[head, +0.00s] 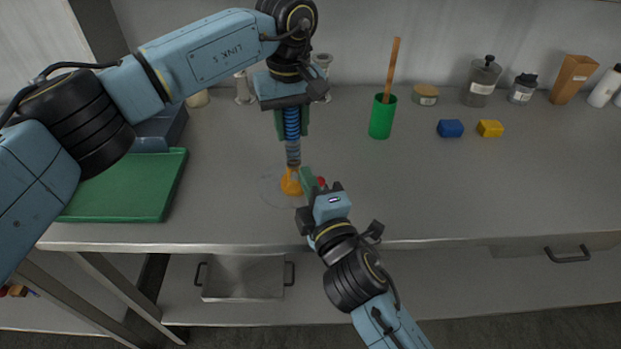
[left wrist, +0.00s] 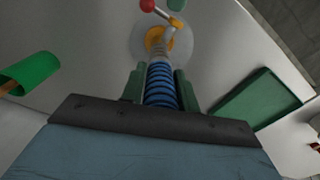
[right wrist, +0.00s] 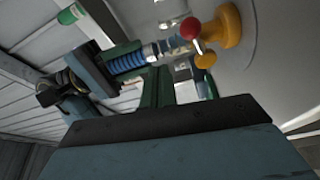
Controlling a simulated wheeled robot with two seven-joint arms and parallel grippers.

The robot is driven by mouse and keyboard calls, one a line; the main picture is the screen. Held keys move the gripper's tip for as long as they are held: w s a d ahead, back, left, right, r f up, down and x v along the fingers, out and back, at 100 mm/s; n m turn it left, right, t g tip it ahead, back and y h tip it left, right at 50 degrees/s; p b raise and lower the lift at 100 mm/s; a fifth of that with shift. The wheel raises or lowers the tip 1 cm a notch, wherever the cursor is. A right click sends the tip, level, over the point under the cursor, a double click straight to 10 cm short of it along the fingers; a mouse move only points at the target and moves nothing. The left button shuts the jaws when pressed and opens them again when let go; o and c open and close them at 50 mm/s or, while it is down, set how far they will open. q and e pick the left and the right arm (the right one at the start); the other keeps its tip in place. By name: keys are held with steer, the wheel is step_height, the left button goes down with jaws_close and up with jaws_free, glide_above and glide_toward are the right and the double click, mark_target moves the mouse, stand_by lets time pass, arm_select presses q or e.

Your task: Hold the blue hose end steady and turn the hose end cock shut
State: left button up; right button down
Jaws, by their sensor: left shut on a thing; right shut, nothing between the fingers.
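The blue hose end (head: 291,122) hangs upright under my left gripper (head: 292,128), whose green fingers are shut on it. The left wrist view shows the ribbed blue hose (left wrist: 160,85) between these fingers. Below it is a metal and orange cock (head: 291,184); its orange foot (right wrist: 230,25) meets a pale round plate (left wrist: 185,48). A red knob (right wrist: 190,28) stands out from the cock and shows at the top of the left wrist view (left wrist: 147,5). My right gripper (head: 307,178) is shut and empty beside the cock; contact with the knob cannot be told.
A green tray (head: 125,210) lies on the left of the grey counter (head: 400,190). A green cup (head: 382,118) with a wooden stick, blue (head: 450,128) and yellow (head: 490,128) blocks and several jars stand behind and right. The counter's front right is clear.

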steer(key=s+f, duration=0.2)
steer(key=s, duration=0.6)
steer(key=shift+d+f, duration=0.2)
steer(key=shift+d, duration=0.15)
steer(key=c, duration=1.8)
jaws_free()
steer(key=shift+w+a+f, duration=0.1)
steer(key=shift+o, duration=1)
steer(key=shift+w+a+f, duration=0.15)
steer(key=shift+f, duration=0.05)
steer(key=shift+o, duration=0.8)
steer(key=shift+w+a+f+n+h, duration=0.15)
steer(key=shift+a+f+n+h, duration=0.15)
steer(key=shift+f+h, duration=0.1)
steer(key=w+h, duration=0.1)
steer(key=w, duration=0.3)
steer(key=w+d+h, duration=0.1)
steer(key=w+h, duration=0.1)
steer(key=w, duration=0.2)
steer(key=w+f+h, duration=0.1)
steer(key=w+h, duration=0.1)
steer(key=w, duration=0.3)
steer(key=shift+d+t, duration=0.3)
